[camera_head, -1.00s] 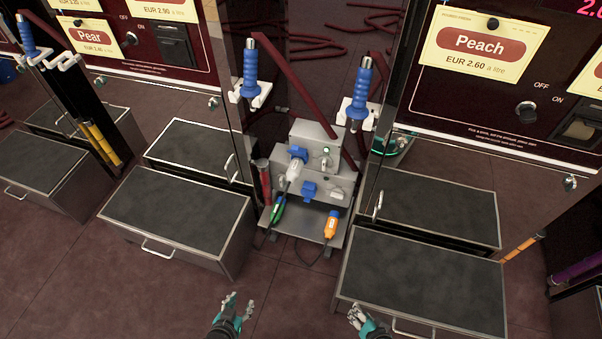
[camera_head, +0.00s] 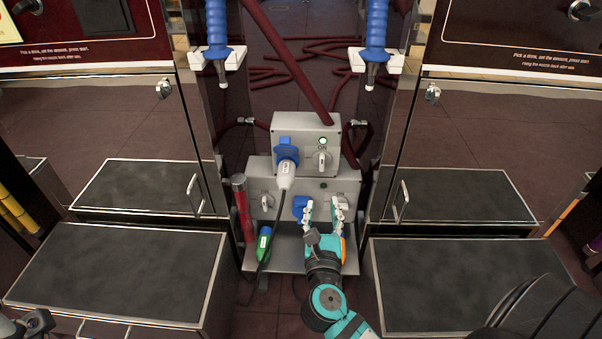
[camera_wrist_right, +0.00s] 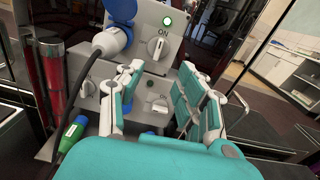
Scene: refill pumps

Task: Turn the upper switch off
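The upper switch (camera_head: 322,161) is a grey knob on the right of the upper grey box (camera_head: 306,122), under a lit green lamp (camera_head: 322,142). The knob stands upright below the label "ON"; it also shows in the right wrist view (camera_wrist_right: 157,47). My right gripper (camera_head: 323,206) is open and empty, in front of the lower box and below the upper switch. In the right wrist view its fingers (camera_wrist_right: 163,78) stand wide apart, with the switch above and beyond them. They do not appear to touch it.
A grey plug (camera_head: 286,176) with a black cable sits in the blue socket left of the switch. The lower box (camera_head: 258,176) carries more switches. A green plug (camera_head: 264,243) lies on the tray. A red hose (camera_head: 290,62) slants down to the upper box. Blue nozzles (camera_head: 377,25) hang above.

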